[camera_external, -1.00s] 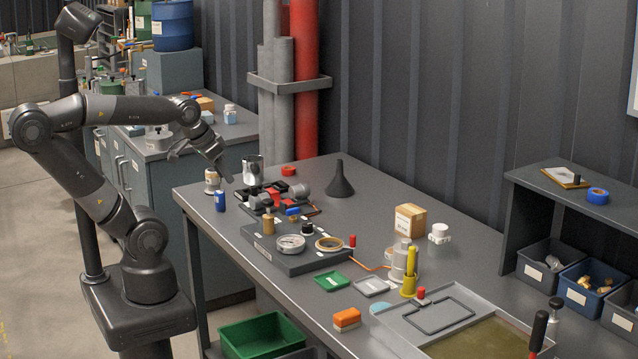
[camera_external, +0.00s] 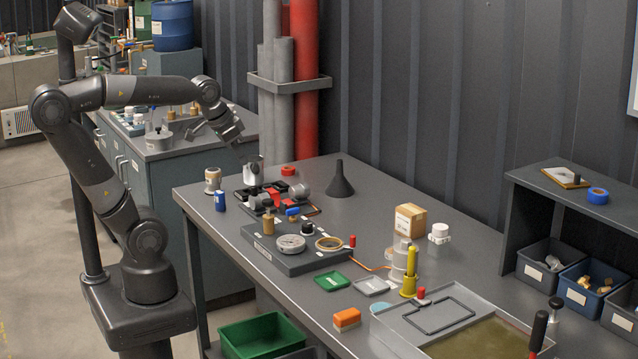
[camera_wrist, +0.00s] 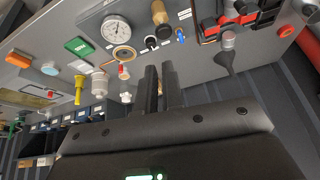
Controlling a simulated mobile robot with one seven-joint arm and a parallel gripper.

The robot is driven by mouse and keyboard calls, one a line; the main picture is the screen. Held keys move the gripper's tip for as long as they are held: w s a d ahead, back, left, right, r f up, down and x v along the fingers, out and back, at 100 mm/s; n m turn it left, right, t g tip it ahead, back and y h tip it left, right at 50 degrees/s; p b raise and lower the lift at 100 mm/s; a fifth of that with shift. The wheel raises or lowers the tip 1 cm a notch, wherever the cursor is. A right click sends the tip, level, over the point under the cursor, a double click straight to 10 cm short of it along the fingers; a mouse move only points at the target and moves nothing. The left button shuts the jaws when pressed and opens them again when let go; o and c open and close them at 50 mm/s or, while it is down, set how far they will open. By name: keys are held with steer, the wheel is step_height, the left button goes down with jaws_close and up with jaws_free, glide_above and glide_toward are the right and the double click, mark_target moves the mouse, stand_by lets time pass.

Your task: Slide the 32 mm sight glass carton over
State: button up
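The cardboard carton (camera_external: 409,220) with a white label stands upright on the grey bench, right of centre in the external view. In the wrist view my fingers seem to hide most or all of it. My gripper (camera_external: 236,137) is raised above the bench's far left end, well to the left of the carton and not touching it. In the wrist view the two dark fingers of my gripper (camera_wrist: 161,80) lie close together with a narrow gap between them. Nothing is visibly held.
A white fitting (camera_external: 439,233) stands just right of the carton. A white and grey cylinder (camera_external: 399,262) and a yellow piece (camera_external: 409,285) stand in front. A black funnel (camera_external: 340,182) is behind, left. A shelf (camera_external: 560,187) rises at the right. Bench around the carton's back is clear.

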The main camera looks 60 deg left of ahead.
steer(key=w+d+r+m, duration=0.1)
steer(key=w+r, duration=0.1)
steer(key=w, duration=0.2)
steer(key=w+d+r+m+g, duration=0.1)
steer(key=w+r, duration=0.1)
steer(key=w, duration=0.3)
steer(key=w+d+r+m, duration=0.1)
steer(key=w+r, duration=0.1)
steer(key=w, duration=0.3)
steer(key=shift+w+d+m, duration=0.15)
steer(key=shift+d+m, duration=0.25)
jaws_close()
steer(key=m+g, duration=0.4)
steer(key=m, duration=0.9)
glide_above(419, 241)
steer(key=d, duration=0.4)
step_height(419, 241, down, 21)
step_height(419, 241, down, 10)
steer(key=shift+w+a+r, duration=0.1)
steer(key=shift+a+r, duration=0.05)
steer(key=shift+r, duration=0.1)
steer(key=a, duration=0.2)
steer(key=shift+a+r, duration=0.15)
steer(key=shift+a, duration=0.75)
